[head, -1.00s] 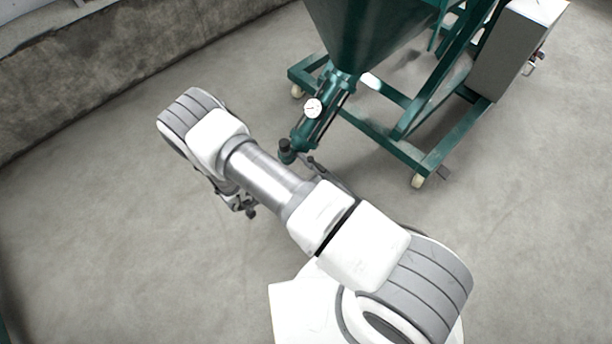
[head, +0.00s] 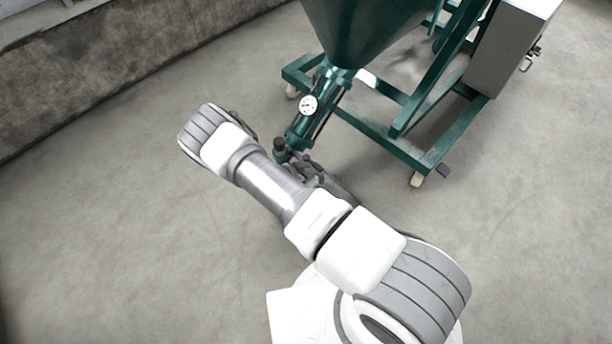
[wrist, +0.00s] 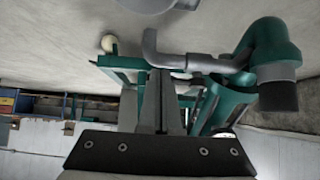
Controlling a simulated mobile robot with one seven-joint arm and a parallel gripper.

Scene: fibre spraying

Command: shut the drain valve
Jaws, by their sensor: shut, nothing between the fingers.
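The drain valve (head: 281,152) is at the lower end of the green pump tube under the hopper; my arm hides part of it in the head view. In the wrist view it is a green elbow (wrist: 268,45) with a dark cap, at the upper right. A grey bent lever (wrist: 205,63) runs left from it. My gripper (wrist: 162,74) is shut and empty, its fingertips by the lever's bent left end. I cannot tell whether they touch it. In the head view I cannot make out the fingers clearly.
The green hopper (head: 365,30) stands on a wheeled green frame (head: 385,142). A round gauge (head: 308,105) sits on the pump tube. A grey control box (head: 507,50) is at the upper right. A concrete wall (head: 130,70) runs along the left. The floor at left is open.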

